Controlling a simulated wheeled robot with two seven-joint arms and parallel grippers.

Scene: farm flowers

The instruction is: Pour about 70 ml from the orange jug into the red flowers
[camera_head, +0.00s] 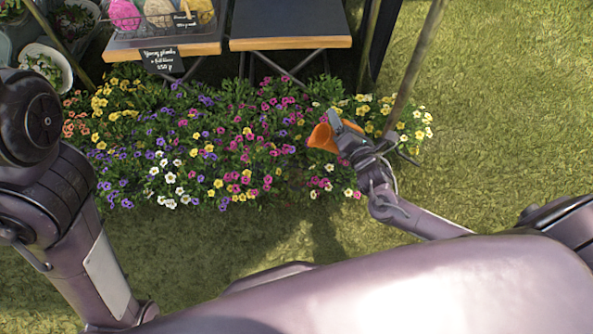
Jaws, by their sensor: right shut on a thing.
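The orange jug (323,138) is over the right part of the flower bed. It looks tilted, with one end toward the left; its opening and any liquid are hard to make out. My right gripper (343,130) is shut on the jug from its right side. Reddish-pink flowers (246,178) grow in the middle of the bed, left of and below the jug in the picture. More pink-red blooms (285,103) show above and left of it. No pouring stream can be seen. My left arm shows at the left, but its gripper is not in view.
Yellow flowers (375,108) stand right of the jug, and purple and white ones further left. A thin pole (415,65) rises close to my right gripper. A dark table (290,22) and a stall with a price sign (162,59) stand behind. Grass (500,110) is clear at right.

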